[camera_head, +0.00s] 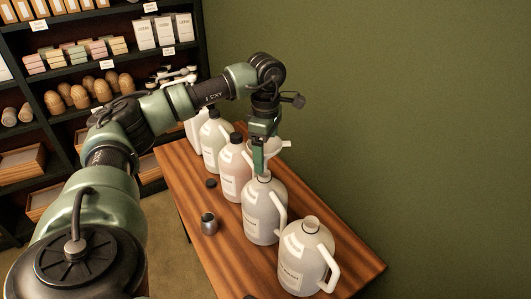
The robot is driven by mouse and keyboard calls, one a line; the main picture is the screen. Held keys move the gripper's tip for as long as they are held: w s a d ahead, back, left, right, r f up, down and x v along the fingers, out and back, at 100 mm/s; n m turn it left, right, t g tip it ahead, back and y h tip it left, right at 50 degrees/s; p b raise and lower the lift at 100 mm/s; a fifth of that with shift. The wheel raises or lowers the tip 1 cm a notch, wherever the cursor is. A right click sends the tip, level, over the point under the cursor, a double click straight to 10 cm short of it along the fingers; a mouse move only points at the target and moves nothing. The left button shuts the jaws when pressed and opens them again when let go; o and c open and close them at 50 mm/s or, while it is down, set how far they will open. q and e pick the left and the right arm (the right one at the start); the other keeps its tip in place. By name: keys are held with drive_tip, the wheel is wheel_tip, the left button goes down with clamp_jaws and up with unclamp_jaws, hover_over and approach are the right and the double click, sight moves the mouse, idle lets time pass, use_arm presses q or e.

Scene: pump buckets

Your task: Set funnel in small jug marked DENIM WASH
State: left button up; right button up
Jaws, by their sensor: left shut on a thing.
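My left gripper (260,168) points down over the large pale jug (261,219) in the middle of the wooden table. It is shut on a pale object that appears to be the funnel (276,146), mostly hidden behind the fingers. I cannot tell whether the funnel's spout is inside this jug's neck, because the gripper covers it. My right gripper is out of view.
A metal cup (209,224) and a loose dark cap (211,183) lie near the left edge. A green wall (400,110) borders the right side.

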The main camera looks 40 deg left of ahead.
use_arm(q)
drive_tip(key=shift+s+f+b, duration=0.1)
drive_tip(key=shift+f+b, duration=0.45)
drive_tip(key=shift+f, duration=0.25)
drive_tip(key=shift+f+b, duration=0.8)
drive_tip(key=shift+f, duration=0.85)
drive_tip(key=shift+f+b, duration=0.55)
drive_tip(key=shift+b, duration=0.05)
drive_tip(key=o, duration=1.3)
drive_tip(key=shift+o, duration=0.2)
